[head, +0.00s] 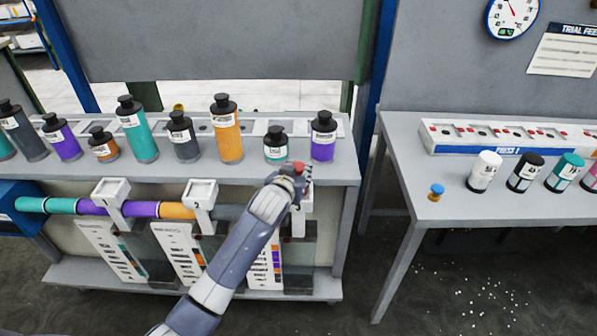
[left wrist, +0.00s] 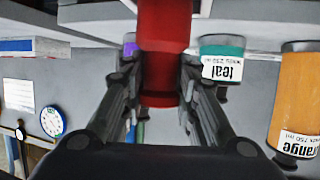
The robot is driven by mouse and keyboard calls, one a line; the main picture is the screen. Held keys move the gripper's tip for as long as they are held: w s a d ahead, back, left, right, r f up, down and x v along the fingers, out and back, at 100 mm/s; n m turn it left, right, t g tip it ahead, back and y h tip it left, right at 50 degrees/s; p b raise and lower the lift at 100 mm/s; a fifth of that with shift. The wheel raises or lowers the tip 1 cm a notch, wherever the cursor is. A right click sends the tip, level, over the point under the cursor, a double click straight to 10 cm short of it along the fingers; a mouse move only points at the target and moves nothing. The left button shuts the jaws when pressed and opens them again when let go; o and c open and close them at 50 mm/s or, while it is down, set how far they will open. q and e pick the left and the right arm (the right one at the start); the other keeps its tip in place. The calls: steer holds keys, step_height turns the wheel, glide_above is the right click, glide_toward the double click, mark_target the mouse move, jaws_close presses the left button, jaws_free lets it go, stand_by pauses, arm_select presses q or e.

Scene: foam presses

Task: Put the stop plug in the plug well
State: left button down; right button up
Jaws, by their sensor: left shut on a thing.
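My left gripper (head: 297,176) is shut on a red cylinder, which looks like the stop plug (head: 299,167), at the front edge of the bottle bench. In the left wrist view the red cylinder (left wrist: 163,45) stands between the two fingers (left wrist: 160,95), and its far end is cut off by the frame. I cannot pick out the plug well for sure; my arm and gripper hide part of the bench front. My right gripper is not in view.
The bench (head: 342,172) carries a row of bottles; a small teal bottle (head: 275,147) and a purple bottle (head: 323,139) stand close behind my gripper. A coloured tube (head: 130,208) runs below. The right table (head: 405,165) holds a blue-and-yellow piece (head: 436,191) and several jars.

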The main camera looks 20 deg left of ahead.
arm_select(q)
steer(key=shift+w+f, duration=0.1)
steer(key=shift+f, duration=0.3)
steer(key=c, duration=1.2)
jaws_free()
steer(key=shift+f, duration=0.1)
steer(key=shift+c, duration=0.2)
steer(key=b+v, duration=0.1)
steer(key=v, duration=1.1)
